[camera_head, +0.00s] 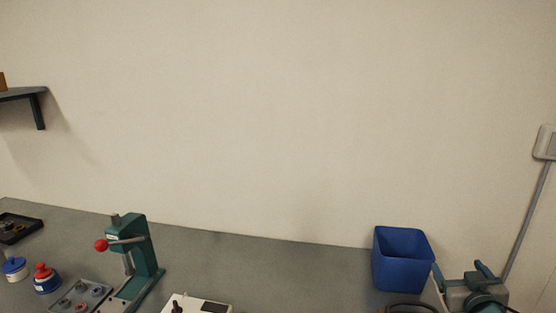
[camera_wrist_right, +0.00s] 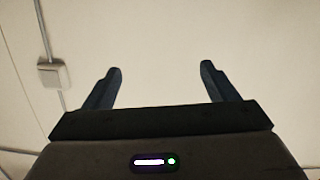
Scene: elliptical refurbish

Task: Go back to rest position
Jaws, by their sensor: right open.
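My left gripper is not in the head view.
A green press (camera_head: 143,260) with a red knob, a dark tray (camera_head: 18,228) and small pots stand left. A white device (camera_head: 196,305) is at the front edge. The bench middle is clear.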

